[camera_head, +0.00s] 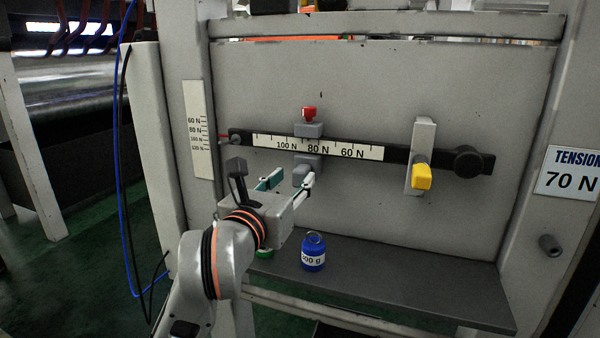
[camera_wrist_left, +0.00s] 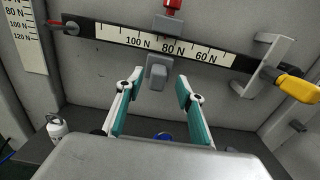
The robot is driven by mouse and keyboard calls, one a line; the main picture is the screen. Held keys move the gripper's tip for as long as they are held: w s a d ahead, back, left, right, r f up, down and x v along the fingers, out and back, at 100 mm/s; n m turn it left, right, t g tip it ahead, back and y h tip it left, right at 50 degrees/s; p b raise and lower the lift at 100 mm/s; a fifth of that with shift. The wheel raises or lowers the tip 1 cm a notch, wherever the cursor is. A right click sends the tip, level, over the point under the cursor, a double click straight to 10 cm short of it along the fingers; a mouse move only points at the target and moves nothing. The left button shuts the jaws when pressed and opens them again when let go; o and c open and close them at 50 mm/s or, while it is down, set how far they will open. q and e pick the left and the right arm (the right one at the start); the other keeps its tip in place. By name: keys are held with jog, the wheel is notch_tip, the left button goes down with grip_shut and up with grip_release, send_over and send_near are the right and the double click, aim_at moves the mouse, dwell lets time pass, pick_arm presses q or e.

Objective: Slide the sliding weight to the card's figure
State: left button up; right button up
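The sliding weight (camera_head: 309,130) is a grey block on the dark beam (camera_head: 400,155), with a red knob (camera_head: 309,113) on top and a grey block (camera_head: 306,165) hanging below. It stands near the 80 N mark of the white scale (camera_head: 352,150), which falls from 100 N at left to 60 N at right. The card (camera_head: 570,178) at the right reads "TENSION 70 N". My left gripper (camera_head: 292,182) is open, just below and in front of the lower block. In the left wrist view, the block (camera_wrist_left: 158,72) appears between its teal-padded fingers (camera_wrist_left: 158,92), with no clear contact.
A yellow catch (camera_head: 422,176) on a grey bracket (camera_head: 424,135) stands toward the beam's right end. A blue weight (camera_head: 313,252) sits on the dark shelf (camera_head: 400,285) below. A white labelled weight (camera_wrist_left: 57,127) shows in the left wrist view. A vertical scale (camera_head: 198,130) is at left.

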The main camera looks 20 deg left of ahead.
aim_at(298, 173)
pick_arm(q)
jog(key=w, duration=0.5)
jog(key=shift+w+b, duration=0.3)
jog(key=shift+w, duration=0.15)
jog(key=shift+c, duration=0.5)
